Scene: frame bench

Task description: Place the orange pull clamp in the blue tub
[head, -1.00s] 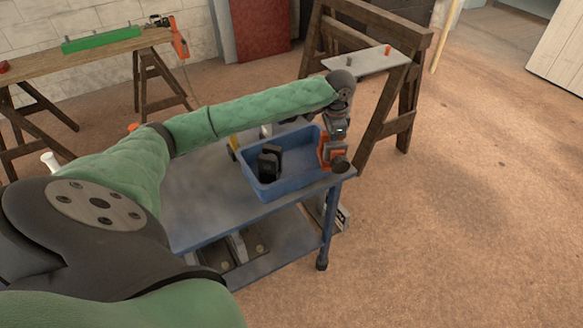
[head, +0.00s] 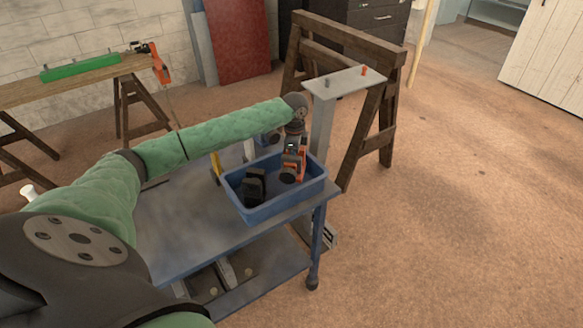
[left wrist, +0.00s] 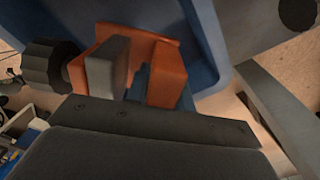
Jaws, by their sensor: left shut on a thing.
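The blue tub (head: 262,214) stands on the blue-grey cart and also shows in the left wrist view (left wrist: 207,22). My left gripper (head: 293,154) is over the tub's far right part, shut on the orange pull clamp (head: 299,165). The clamp has a dark round knob and lies within the tub's outline in the head view. I cannot tell whether it touches the tub floor. In the left wrist view, a grey finger of my left gripper (left wrist: 128,68) presses against the orange body (left wrist: 168,76). My right gripper is not in view.
A black object (head: 254,186) sits in the tub's left part. The cart top (head: 180,225) is clear at the front left. Another orange clamp (head: 158,62) is on the far bench.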

